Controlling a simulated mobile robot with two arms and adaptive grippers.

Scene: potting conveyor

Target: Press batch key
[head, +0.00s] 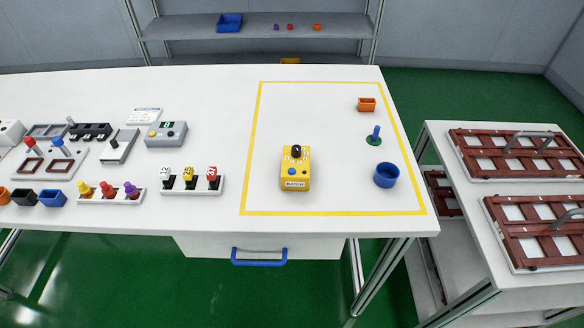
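A yellow box labelled BATCH (295,174) stands on the white table, inside the yellow taped rectangle. A black knob (297,151) is at its far end. A small blue round button (292,171) sits on its top, above the BATCH label. Small white marks lie around the knob, too small to read. Neither of my grippers shows in the head view.
A grey box with a green display (166,134) and several fixtures fill the left. A trolley (475,229) with brown racks stands right.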

